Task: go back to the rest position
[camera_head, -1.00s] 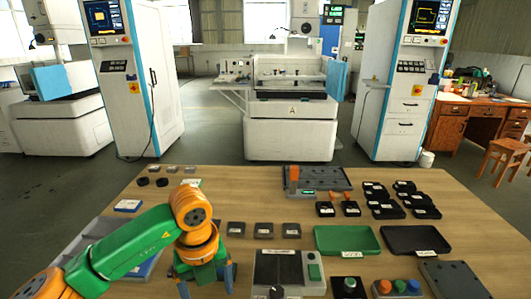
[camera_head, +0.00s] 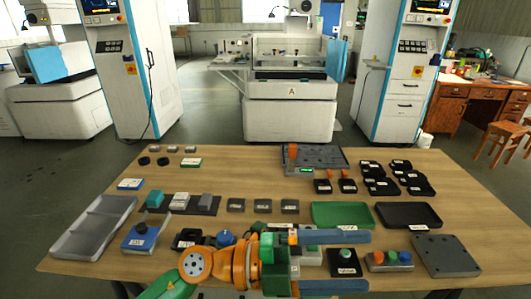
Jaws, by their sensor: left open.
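My left gripper (camera_head: 352,262) is at the front middle of the wooden table, with its two blue fingers pointing right. The fingers are wide apart and I see nothing held between them. The green and orange arm comes in from the bottom edge. The gripper covers most of a grey control box (camera_head: 311,257). A small box with a green button (camera_head: 345,262) shows between the fingers; I cannot tell how high the gripper is above it. My right gripper is not in view.
A grey divided tray (camera_head: 62,243) lies at the table's left. A green tray (camera_head: 341,214) and a black tray (camera_head: 408,215) lie right of the middle. A button box (camera_head: 389,260) and a grey plate (camera_head: 445,255) are at the front right. Bare wood shows across the middle back.

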